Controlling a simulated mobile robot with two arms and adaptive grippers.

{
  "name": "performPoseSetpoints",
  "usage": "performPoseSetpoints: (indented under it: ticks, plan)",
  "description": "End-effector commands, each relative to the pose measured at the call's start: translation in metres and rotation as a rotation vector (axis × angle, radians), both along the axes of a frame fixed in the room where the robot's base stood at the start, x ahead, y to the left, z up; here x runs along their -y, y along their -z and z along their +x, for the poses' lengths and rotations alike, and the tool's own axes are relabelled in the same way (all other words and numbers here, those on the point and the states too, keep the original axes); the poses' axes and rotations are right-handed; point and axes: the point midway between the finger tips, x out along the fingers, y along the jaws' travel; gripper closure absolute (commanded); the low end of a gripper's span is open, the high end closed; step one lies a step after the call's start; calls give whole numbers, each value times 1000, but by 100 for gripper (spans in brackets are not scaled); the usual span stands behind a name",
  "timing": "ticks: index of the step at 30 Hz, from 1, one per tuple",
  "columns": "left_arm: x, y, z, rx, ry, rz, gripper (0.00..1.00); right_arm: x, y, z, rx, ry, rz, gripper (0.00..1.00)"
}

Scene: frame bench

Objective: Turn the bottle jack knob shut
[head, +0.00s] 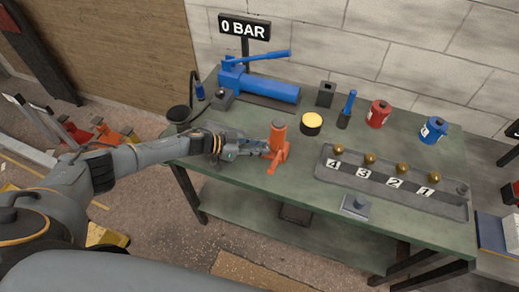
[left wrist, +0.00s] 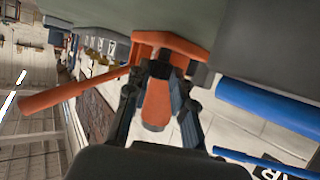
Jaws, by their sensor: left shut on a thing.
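The orange bottle jack (head: 278,137) stands upright near the front left of the green bench, its lever pointing toward the front. My left gripper (head: 263,149) reaches it low on its left side. In the left wrist view the jack's base (left wrist: 183,45) is at the top and its lever (left wrist: 70,92) runs to the left. There my left gripper (left wrist: 165,72) is shut on the small dark knob (left wrist: 160,68) low on the jack. The fingers hide most of the knob, so its turn cannot be read. My right gripper is not in view.
A blue hand pump (head: 270,88) and a "0 BAR" sign (head: 244,27) stand behind. A yellow-topped black can (head: 311,123) is right of the jack. A numbered tray (head: 430,205) with brass knobs lies right. Red (head: 378,113) and blue (head: 433,130) cans stand behind it.

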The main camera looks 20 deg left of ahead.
Motion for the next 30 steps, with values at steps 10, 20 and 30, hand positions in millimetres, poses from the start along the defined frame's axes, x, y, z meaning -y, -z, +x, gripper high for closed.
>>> performPoseSetpoints:
  ticks: [10, 20, 30]
  plan:
    - [0, 0, 0, -1, 9, 1, 100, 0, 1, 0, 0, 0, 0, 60]
    - [0, 0, 0, -1, 9, 1, 67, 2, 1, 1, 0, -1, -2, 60]
    - [-21, -9, -12, -1, 7, 2, 67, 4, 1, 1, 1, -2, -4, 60]
